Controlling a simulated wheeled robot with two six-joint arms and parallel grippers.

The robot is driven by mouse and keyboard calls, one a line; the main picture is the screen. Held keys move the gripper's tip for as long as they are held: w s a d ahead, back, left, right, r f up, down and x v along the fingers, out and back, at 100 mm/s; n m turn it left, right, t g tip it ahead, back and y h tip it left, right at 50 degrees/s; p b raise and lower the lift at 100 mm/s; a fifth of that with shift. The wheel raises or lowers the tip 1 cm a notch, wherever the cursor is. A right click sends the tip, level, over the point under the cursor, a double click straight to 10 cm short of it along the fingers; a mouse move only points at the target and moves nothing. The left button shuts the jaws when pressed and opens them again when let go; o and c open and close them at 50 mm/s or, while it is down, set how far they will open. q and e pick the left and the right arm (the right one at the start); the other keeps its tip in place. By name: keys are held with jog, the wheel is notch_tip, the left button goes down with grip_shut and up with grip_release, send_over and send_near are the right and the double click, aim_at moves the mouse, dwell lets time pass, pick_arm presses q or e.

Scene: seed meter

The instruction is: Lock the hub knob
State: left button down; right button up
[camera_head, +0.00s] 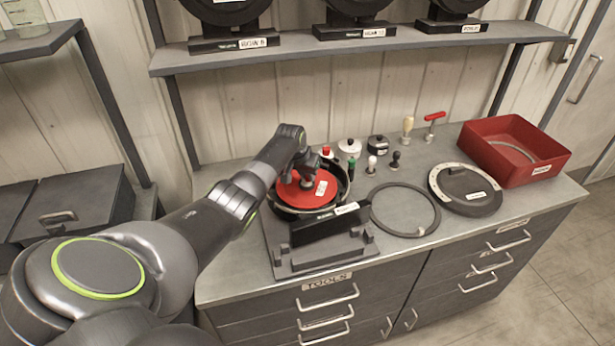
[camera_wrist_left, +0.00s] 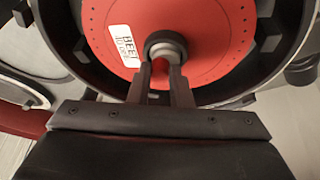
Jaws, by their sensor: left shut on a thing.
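The seed meter (camera_head: 285,212) stands on the bench with its round dark housing open toward me. A red seed disc (camera_head: 320,197) with a white label lies inside it; the disc also fills the top of the left wrist view (camera_wrist_left: 216,55). The dark round hub knob (camera_wrist_left: 166,48) sits at the disc's centre. My left gripper (camera_wrist_left: 160,76) is shut on the hub knob, its two fingers reaching up to it from below. In the head view the left gripper (camera_head: 305,180) is over the disc and partly hides the knob. My right gripper is not in view.
A dark ring (camera_head: 405,234) and a round cover (camera_head: 466,211) lie right of the meter. A red bin (camera_head: 490,165) stands at the far right. Several small tools and pots, including a white-topped pot (camera_head: 349,147), stand behind. A shelf (camera_head: 400,43) runs above the bench.

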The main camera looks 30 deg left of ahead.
pick_arm(q)
jog(key=shift+a+f+m+b, duration=0.1)
jog(key=shift+f+m+b, duration=0.1)
jog(key=shift+m+b, duration=0.25)
jog(key=m+h+b, duration=0.1)
jog(key=m+b, duration=0.1)
jog(key=b, duration=0.2)
jog(key=m+g+h+b, duration=0.1)
jog(key=m+b, duration=0.2)
jog(key=b, duration=0.1)
jog(key=m+h+b, duration=0.1)
jog(key=m+b, duration=0.2)
jog(key=b, duration=0.1)
jog(key=shift+w+a+m+g, duration=0.2)
jog(key=shift+a+m+g, duration=0.05)
jog(key=shift+g, duration=0.05)
jog(key=shift+r+m+h+b, duration=0.15)
jog(key=shift+m+h+b, duration=0.15)
jog(key=shift+m+b, duration=0.3)
jog(key=c, duration=1.3)
grip_release()
jog(key=shift+r, duration=0.1)
jog(key=b+v, duration=0.3)
jog(key=v, duration=1.4)
jog(key=shift+w+a+r, duration=0.1)
jog(key=shift+r, duration=0.05)
